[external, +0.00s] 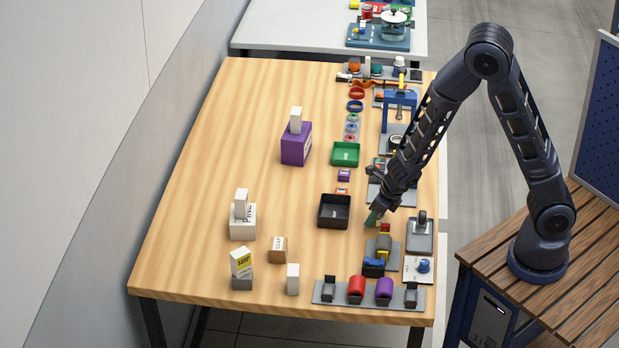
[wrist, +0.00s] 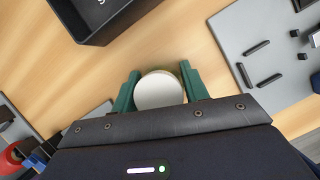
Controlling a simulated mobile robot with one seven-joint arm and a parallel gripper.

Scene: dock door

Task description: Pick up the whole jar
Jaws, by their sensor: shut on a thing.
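My gripper (wrist: 160,92) has green fingers, one on each side of a round thing with a pale white top, which I take to be the jar (wrist: 158,92). The fingers are closed on its sides. Only its top and a thin tan edge show in the wrist view; its lower part is hidden. In the external view my gripper (external: 374,218) is low over the right part of the wooden table, just right of the black tray. The jar is too hidden there to make out. I cannot tell whether it touches the table.
The black tray (external: 321,222) is close on the left, with a green tray (external: 345,145) behind it. Grey fixture boards, including one with red and purple pieces (external: 325,294), line the right and front edges.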

